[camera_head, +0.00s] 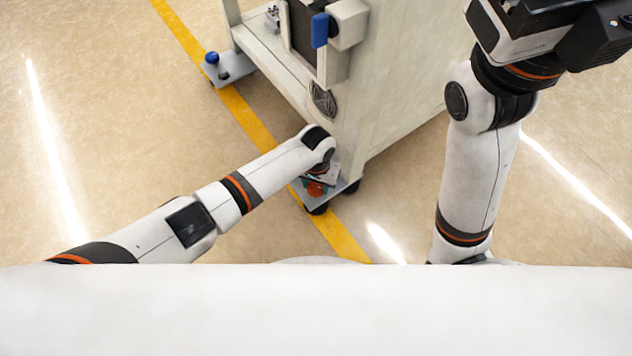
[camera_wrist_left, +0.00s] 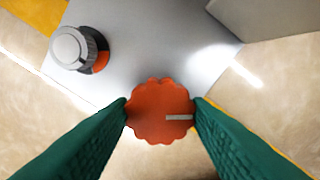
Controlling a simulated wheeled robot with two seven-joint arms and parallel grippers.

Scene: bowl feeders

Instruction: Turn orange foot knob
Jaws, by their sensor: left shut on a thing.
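The orange foot knob (camera_wrist_left: 160,110) has a scalloped edge and a pale line on its top, pointing right in the left wrist view. My left gripper (camera_wrist_left: 161,112) has its green fingers on both sides of the knob, shut on it. In the head view, the orange knob (camera_head: 315,189) shows partly at the near foot of the cart, beneath my left wrist, which hides much of it. My right gripper is not clearly in view; only the right arm and wrist show at the upper right.
A grey knob (camera_wrist_left: 75,48) with an orange part below it stands on the same metal foot plate (camera_wrist_left: 140,30). The pale cart (camera_head: 400,90) rises beside my left wrist. A blue knob (camera_head: 212,58) sits on its far foot. Open floor lies left.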

